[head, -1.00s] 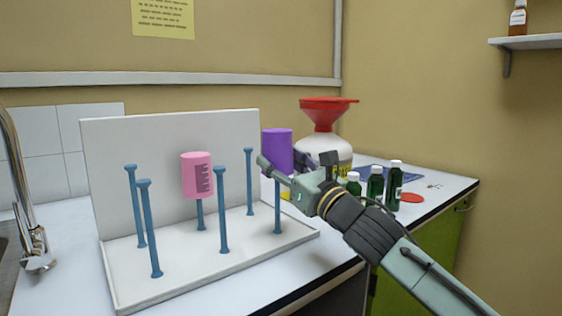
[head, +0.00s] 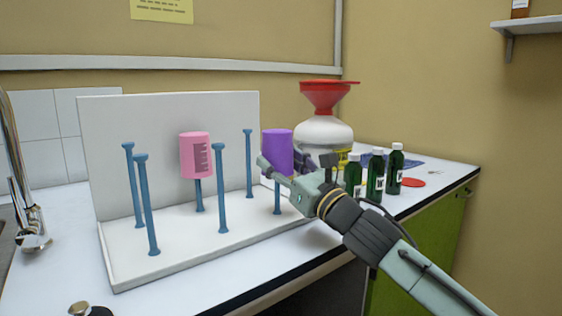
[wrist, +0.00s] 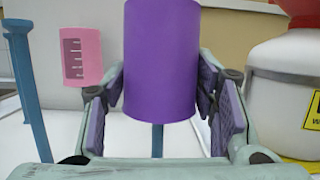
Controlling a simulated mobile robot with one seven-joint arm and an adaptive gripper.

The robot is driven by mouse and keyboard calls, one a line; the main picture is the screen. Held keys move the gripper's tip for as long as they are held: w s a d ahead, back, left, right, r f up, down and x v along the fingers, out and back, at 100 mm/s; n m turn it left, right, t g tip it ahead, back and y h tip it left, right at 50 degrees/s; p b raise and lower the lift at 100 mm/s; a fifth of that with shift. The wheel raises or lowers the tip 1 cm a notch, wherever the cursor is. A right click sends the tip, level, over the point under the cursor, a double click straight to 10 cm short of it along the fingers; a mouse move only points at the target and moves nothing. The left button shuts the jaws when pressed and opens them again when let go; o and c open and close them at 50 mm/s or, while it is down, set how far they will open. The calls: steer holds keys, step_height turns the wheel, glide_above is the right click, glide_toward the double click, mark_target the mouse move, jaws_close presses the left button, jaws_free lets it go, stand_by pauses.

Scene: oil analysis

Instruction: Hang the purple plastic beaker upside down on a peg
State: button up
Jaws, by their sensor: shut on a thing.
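The purple beaker (head: 277,152) is upside down, closed end up, over a blue peg (head: 277,198) at the right of the white rack (head: 190,244). In the wrist view the purple beaker (wrist: 160,60) stands between the two fingers, and the peg (wrist: 157,140) shows below its rim. The peg's top is hidden, apparently inside the beaker. My gripper (head: 275,165) is shut on the beaker's sides.
A pink beaker (head: 196,156) hangs upside down on another peg to the left. Several bare blue pegs (head: 220,190) stand nearby. A white jug with a red funnel (head: 325,97) and green bottles (head: 376,175) stand close on the right.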

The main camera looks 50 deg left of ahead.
steer(key=o, duration=1.3)
steer(key=shift+o, duration=0.2)
steer(key=shift+d, duration=0.1)
steer(key=v, duration=1.1)
steer(key=shift+d, duration=0.4)
steer(key=d+b, duration=0.2)
steer(key=d, duration=0.8)
steer(key=shift+s, duration=0.45)
